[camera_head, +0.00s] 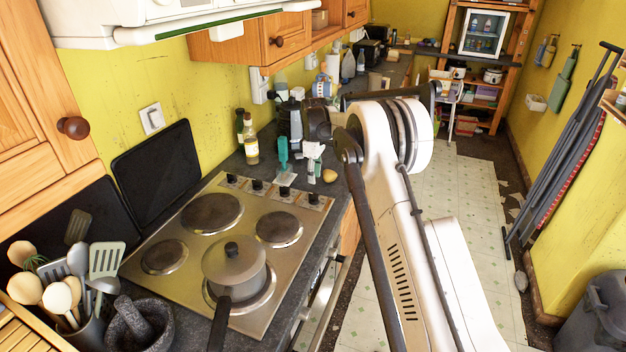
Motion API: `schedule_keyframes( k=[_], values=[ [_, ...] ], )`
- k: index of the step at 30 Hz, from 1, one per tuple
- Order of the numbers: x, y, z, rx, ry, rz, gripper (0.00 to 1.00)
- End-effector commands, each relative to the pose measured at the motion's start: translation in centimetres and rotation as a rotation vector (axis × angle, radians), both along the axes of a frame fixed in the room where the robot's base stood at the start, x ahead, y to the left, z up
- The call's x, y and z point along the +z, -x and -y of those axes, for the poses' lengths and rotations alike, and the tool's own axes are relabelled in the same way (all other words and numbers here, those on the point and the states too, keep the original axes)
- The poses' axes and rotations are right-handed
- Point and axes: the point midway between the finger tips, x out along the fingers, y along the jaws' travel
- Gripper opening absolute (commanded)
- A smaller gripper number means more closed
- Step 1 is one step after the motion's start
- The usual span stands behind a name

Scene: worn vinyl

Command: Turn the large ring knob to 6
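The hob (190,262) is a steel plate with several dark electric rings. A row of black knobs on square plates runs along its far right edge: the leftmost knob (232,179), a second knob (257,186), a third knob (285,191) and the rightmost knob (313,199). Their markings are too small to read, so I cannot tell which belongs to the large ring or where it points. My gripper (294,122) shows small and dark beyond the knobs, apart from them over the counter. Its fingers are not clear against the clutter.
A lidded pot (235,268) stands on the near right ring, its handle pointing toward the front. A sauce bottle (250,140), a teal brush-like item (283,150) and a yellow item (329,175) stand beyond the knobs. A utensil holder (88,332) and mortar (140,325) stand near left.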

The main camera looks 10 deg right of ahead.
Motion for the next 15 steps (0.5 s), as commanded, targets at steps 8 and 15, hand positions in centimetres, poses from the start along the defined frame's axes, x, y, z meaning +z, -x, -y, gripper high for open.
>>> schedule_keyframes(
  k=[8, 15],
  values=[
    [-1.5, 0.0, 0.0, -0.001, 0.0, 0.0, 0.27],
    [-3.1, 0.0, 0.0, -0.001, 0.001, 0.001, 0.27]
  ],
)
